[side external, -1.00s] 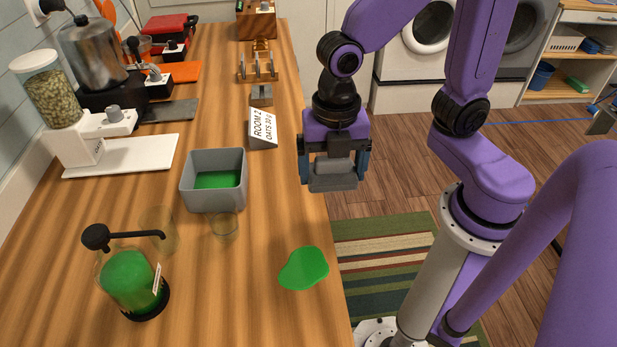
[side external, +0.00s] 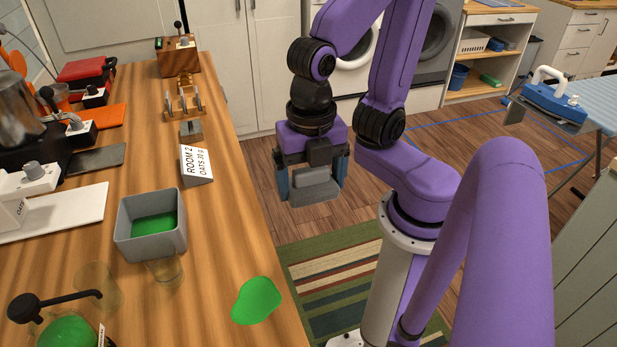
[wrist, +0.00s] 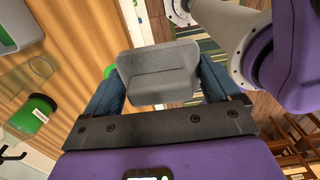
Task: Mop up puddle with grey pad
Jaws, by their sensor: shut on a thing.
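A green puddle (side external: 257,300) lies on the wooden counter near its right edge; a sliver of it shows behind the pad in the wrist view (wrist: 109,71). My gripper (side external: 312,184) is shut on the grey pad (side external: 315,187). The pad sits between the two blue fingers and fills the middle of the wrist view (wrist: 160,75). My gripper is raised, and in the side view it appears beyond the counter's right edge, farther back than the puddle. The pad is apart from the puddle.
A grey bin (side external: 150,245) with green inside stands left of the puddle, with clear glasses (side external: 165,271) beside it. A jug of green liquid (side external: 68,332) is at the front left. A sign (side external: 196,165) stands farther back. Bare counter surrounds the puddle.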

